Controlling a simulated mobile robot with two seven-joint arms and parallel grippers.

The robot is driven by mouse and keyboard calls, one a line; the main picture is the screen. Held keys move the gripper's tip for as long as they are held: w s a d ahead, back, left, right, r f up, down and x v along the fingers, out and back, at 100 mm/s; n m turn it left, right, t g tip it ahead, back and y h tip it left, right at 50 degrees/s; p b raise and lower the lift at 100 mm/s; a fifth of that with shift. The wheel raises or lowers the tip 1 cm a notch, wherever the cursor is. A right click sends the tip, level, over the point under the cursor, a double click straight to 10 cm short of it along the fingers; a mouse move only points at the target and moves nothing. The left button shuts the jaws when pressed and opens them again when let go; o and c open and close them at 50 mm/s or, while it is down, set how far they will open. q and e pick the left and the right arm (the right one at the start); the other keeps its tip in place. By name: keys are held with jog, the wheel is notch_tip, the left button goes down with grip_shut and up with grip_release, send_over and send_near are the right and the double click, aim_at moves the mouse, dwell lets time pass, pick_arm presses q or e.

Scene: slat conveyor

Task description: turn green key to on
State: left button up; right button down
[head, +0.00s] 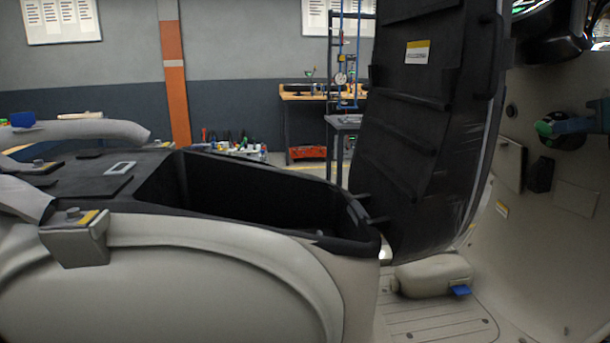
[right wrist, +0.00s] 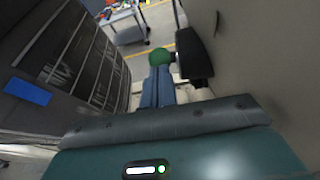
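The green key (head: 543,128) shows as a green rounded piece at the right, in front of the beige wall panel. In the right wrist view the green piece (right wrist: 160,57) is at the far end of my fingers. In the right wrist view my right gripper's fingers (right wrist: 158,80) lie close side by side and overlap the lower edge of the green piece. Whether they clamp it is hidden. The key's on marking cannot be read. My left gripper is not in view.
A black switch-like block (head: 540,174) sits on the panel below the key. A tall dark seat back (head: 410,120) stands left of it. A beige block with a blue tab (head: 460,291) is on the floor. An open black console (head: 250,195) fills the left.

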jog(key=b+v, duration=0.1)
jog(key=v, duration=0.6)
jog(key=shift+r, duration=0.4)
dwell(0.5)
